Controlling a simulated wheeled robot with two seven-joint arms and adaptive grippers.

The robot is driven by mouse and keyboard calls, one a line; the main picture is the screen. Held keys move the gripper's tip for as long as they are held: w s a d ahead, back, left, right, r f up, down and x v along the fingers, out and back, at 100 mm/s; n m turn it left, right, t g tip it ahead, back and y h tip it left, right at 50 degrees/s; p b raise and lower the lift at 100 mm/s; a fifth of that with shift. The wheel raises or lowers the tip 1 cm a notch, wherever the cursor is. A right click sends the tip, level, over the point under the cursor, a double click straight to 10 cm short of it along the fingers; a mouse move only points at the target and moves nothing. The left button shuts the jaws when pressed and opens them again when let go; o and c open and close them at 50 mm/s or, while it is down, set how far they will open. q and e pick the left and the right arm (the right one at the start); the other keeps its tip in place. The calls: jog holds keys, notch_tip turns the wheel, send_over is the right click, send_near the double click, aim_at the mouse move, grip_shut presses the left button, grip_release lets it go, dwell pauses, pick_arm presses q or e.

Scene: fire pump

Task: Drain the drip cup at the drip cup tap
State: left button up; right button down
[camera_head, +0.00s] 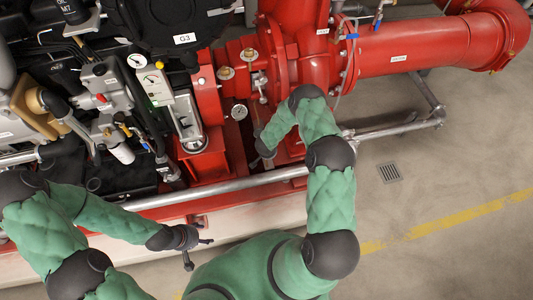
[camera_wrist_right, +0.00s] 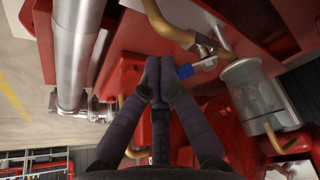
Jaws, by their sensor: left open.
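In the right wrist view, a small tap with a blue lever (camera_wrist_right: 185,72) sits on a curved brass pipe (camera_wrist_right: 212,42). A clear cylindrical cup (camera_wrist_right: 252,92) is to the right of it, with brass fittings below. My right gripper (camera_wrist_right: 158,68) has its fingers together, just left of the blue lever. I cannot tell whether they touch it. In the head view my right gripper (camera_head: 264,151) is small and partly hidden, down beside the red pump base. My left gripper (camera_head: 199,251) is open and empty in front of the metal rail.
A grey pipe rail (camera_head: 235,185) runs along the front of the red pump frame. The red pump body and pipe (camera_head: 400,52) fill the back. The engine with its hoses is at the left. Open floor with a drain grate (camera_head: 389,172) lies to the right.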

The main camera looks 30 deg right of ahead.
jog(key=shift+w+d+n+t+y, duration=0.25)
jog(key=shift+d+n+y, duration=0.35)
jog(key=shift+n, duration=0.8)
jog(key=shift+w+d+n+t+y, duration=0.15)
jog(key=shift+w+d+n+y, duration=0.15)
jog(key=shift+d+n, duration=0.8)
jog(key=shift+a+n, duration=0.35)
jog(key=shift+n, duration=0.05)
jog(key=shift+r, duration=0.1)
jog(key=p+v, duration=0.7)
jog(key=v, duration=0.2)
jog(key=shift+s+r+p, duration=0.25)
jog(key=shift+r+p, duration=0.05)
jog(key=shift+r, duration=0.05)
